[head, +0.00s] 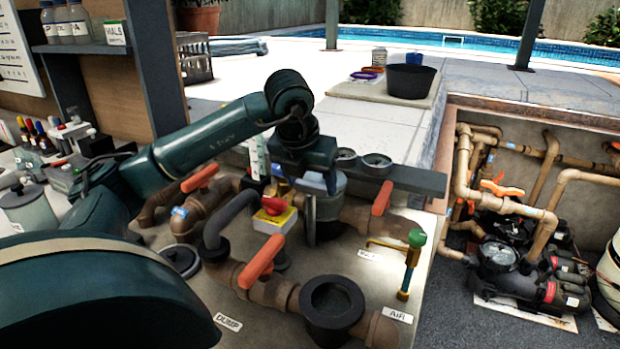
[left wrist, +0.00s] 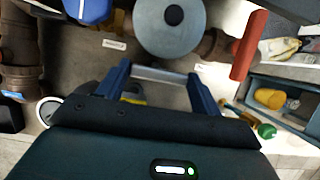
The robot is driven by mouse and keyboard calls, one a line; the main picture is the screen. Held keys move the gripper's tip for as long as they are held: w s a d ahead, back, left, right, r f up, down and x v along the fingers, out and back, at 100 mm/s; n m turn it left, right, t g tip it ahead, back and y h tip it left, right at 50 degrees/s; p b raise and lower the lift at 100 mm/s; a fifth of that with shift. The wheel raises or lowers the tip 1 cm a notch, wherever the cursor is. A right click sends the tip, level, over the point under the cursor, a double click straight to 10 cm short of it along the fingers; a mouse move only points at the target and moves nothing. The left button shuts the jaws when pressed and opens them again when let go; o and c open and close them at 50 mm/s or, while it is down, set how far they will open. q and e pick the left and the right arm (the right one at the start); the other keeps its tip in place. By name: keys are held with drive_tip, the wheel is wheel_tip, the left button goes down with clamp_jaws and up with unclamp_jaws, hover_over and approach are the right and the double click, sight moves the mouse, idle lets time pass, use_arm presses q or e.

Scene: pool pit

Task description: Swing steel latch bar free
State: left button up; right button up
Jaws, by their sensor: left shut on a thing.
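My left gripper (head: 300,180) is over the pipework, beside a grey round-lidded housing (head: 327,190). Its fingers are hard to make out in the head view. In the left wrist view the two blue fingers of the left gripper (left wrist: 160,72) are at the ends of a short bright steel latch bar (left wrist: 158,76), shut on it. The bar lies just in front of the round grey lid (left wrist: 172,22). The bar is hidden or too small to tell in the head view. My right gripper is not in view.
Orange-handled valves (head: 260,260) stand close around the housing. A brass tap (head: 409,262) stands further right. A pump pit lies at far right.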

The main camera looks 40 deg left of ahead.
use_arm(q)
drive_tip(key=o, duration=0.7)
drive_tip(key=p+v, duration=0.2)
drive_tip(key=v, duration=1.1)
